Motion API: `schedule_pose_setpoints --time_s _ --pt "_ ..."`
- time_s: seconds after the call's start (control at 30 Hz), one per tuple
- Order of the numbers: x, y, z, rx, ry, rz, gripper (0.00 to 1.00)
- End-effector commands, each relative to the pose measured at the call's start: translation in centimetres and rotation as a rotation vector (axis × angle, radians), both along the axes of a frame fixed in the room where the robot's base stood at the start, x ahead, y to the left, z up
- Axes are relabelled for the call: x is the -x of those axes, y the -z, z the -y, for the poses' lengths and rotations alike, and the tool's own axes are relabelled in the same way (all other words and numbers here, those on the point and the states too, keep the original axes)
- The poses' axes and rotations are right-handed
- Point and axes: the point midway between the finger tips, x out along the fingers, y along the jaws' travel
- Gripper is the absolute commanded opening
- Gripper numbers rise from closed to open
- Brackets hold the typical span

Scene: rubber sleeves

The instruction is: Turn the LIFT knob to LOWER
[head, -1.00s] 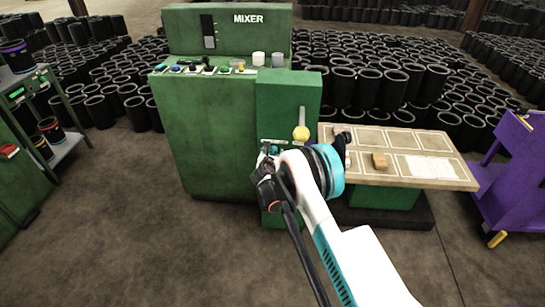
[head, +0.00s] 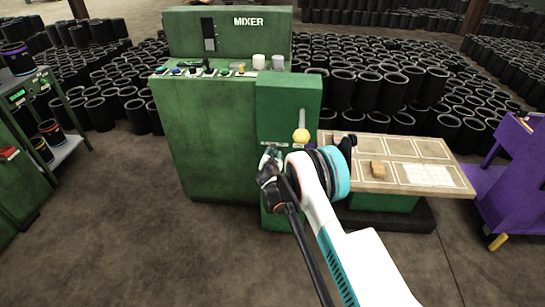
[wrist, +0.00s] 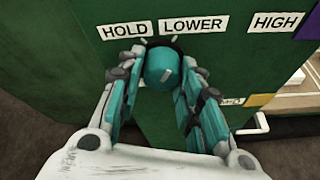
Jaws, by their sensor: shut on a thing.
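The LIFT knob (wrist: 161,66) is a round teal knob on the green panel in the wrist view. It sits under the HOLD label (wrist: 125,30) and the LOWER label (wrist: 193,24). My gripper (wrist: 164,72) has one finger on each side of the knob and is shut on it. A small white mark shows just above the knob, between the two labels and near LOWER. I cannot tell for sure where the knob points. In the head view my gripper (head: 268,163) is at the front of the green housing, and the knob is too small to make out.
A HIGH label (wrist: 276,22) is on the panel's right. A wooden table (head: 440,178) with a small block (head: 377,169) is to the right. The floor at left is clear.

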Motion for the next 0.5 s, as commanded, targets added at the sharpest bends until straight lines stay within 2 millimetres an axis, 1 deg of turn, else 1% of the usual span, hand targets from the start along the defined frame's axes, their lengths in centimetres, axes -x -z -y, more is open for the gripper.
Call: schedule_pose_setpoints --time_s 0.1,0.37,0.4,0.47,0.5 --pt "-0.01 0.04 0.20 -0.065 0.003 0.001 0.10" --pt "-0.01 0.03 0.16 -0.075 0.003 0.002 0.10" --pt "-0.01 0.03 0.16 -0.075 0.003 0.002 0.36" --pt "-0.01 0.03 0.16 -0.074 0.002 0.002 0.49" --pt "-0.01 0.03 0.15 -0.074 0.002 0.002 0.53"
